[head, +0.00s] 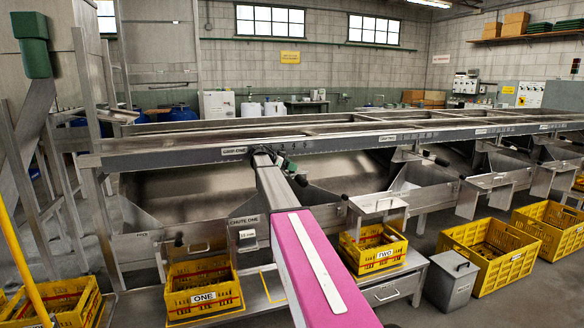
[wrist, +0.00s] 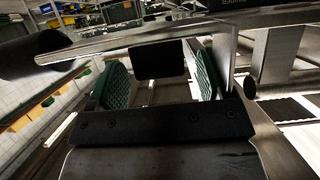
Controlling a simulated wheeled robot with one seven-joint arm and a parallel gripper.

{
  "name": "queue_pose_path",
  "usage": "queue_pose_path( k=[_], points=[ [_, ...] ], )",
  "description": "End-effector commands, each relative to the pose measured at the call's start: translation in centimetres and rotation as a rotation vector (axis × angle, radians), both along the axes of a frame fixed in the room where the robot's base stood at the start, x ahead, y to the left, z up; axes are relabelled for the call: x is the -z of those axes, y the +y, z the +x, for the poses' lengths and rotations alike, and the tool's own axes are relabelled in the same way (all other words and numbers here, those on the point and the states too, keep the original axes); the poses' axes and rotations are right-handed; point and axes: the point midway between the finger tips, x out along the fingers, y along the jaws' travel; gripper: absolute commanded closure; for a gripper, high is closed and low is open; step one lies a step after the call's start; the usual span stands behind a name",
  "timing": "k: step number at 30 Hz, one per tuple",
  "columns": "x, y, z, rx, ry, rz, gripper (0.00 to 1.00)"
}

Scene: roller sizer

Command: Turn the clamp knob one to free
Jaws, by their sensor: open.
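My gripper (wrist: 160,78) is open, with its two green ribbed pads standing apart in the wrist view. A dark blocky piece, which looks like clamp knob one (wrist: 172,58), shows between the pads under a pale metal lever (wrist: 120,45). I cannot tell whether either pad touches it. The lever ends in a thick black grip (wrist: 35,55). In the head view my arm reaches to the rail beside the GAP ONE label (head: 234,150). The black grip (head: 301,180) shows just right of my arm. The knob and my fingertips are hidden or too small to make out there.
The long metal sizer rail (head: 400,137) runs across the head view. Chute one (head: 243,221) and yellow crate ONE (head: 203,290) lie left of my arm. Yellow crate TWO (head: 374,250) and a grey lidded bin (head: 452,284) stand to the right.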

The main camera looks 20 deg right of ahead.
Motion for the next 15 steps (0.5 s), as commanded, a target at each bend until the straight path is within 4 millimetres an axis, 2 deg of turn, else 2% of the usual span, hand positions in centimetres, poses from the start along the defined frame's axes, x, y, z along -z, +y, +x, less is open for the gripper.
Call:
queue_pose_path(
  k=[4, 13, 15],
  points=[
    [0.33, -0.87, 0.00, 0.000, 0.000, 0.000, 0.26],
    [0.38, -0.99, 0.00, -0.001, 0.000, 0.000, 0.26],
    [0.37, -0.98, 0.00, -0.001, 0.000, 0.000, 0.48]
  ],
)
